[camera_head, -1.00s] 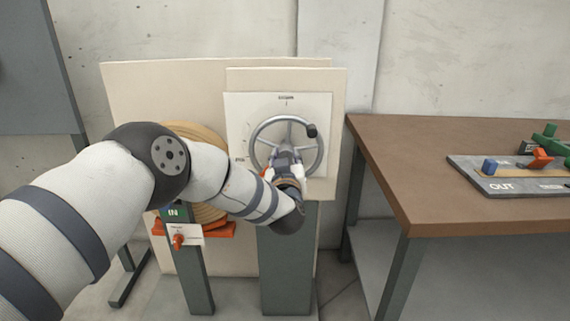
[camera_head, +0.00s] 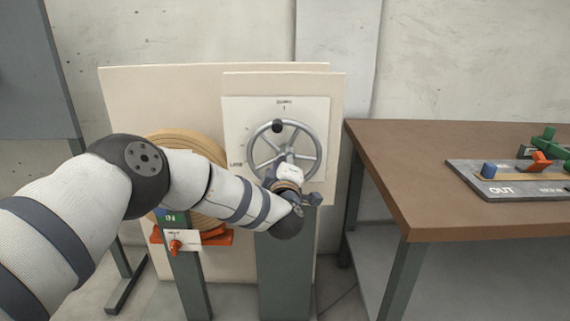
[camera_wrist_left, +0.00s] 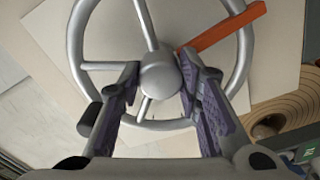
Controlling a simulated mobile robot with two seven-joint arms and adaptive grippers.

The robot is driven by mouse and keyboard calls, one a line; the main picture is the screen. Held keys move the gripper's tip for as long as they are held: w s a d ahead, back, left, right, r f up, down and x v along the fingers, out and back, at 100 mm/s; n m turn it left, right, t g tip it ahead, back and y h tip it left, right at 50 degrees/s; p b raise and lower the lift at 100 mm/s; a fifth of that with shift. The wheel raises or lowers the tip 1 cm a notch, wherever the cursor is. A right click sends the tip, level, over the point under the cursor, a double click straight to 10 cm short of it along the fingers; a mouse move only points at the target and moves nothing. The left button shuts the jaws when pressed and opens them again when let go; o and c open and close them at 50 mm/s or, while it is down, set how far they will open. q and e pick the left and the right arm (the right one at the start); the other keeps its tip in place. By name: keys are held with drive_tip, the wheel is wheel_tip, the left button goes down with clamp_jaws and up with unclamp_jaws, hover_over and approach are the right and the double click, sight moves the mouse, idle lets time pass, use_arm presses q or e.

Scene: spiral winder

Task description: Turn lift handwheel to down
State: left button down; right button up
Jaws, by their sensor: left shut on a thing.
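The grey spoked handwheel (camera_head: 319,143) is mounted on a white plate (camera_head: 240,125). Its black knob (camera_head: 278,126) is near the top, slightly left of centre, below a small label too small to read surely. My left gripper (camera_head: 290,162) reaches the wheel's middle from below. In the left wrist view, my left gripper (camera_wrist_left: 160,78) has its purple-padded fingers on either side of the handwheel's hub (camera_wrist_left: 160,77), shut on it. My right gripper is not in view.
A brown-topped table (camera_head: 420,165) stands at right, bearing a grey board marked OUT (camera_head: 510,186). A round wooden coil (camera_head: 185,143) is left of the wheel, partly hidden by my arm. A red-handled switch (camera_head: 175,246) sits below it.

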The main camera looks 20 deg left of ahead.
use_arm(q)
drive_tip(key=n+b, duration=0.7)
drive_tip(key=n, duration=1.1)
drive_tip(key=shift+n+b, duration=0.3)
drive_tip(key=shift+b, duration=0.1)
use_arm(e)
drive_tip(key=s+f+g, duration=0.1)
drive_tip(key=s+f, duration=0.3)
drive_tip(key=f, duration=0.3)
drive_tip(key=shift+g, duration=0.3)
use_arm(q)
drive_tip(key=shift+r+n+b, duration=0.15)
drive_tip(key=shift+n+b, duration=1.55)
drive_tip(key=shift+n, duration=0.4)
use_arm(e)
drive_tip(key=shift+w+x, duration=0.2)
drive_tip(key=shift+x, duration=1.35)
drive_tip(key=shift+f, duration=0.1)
use_arm(q)
drive_tip(key=c, duration=1.2)
unclamp_jaws()
drive_tip(key=shift+o, duration=0.2)
drive_tip(key=v, duration=1.2)
drive_tip(key=shift+s, duration=0.1)
drive_tip(key=shift+c, duration=0.3)
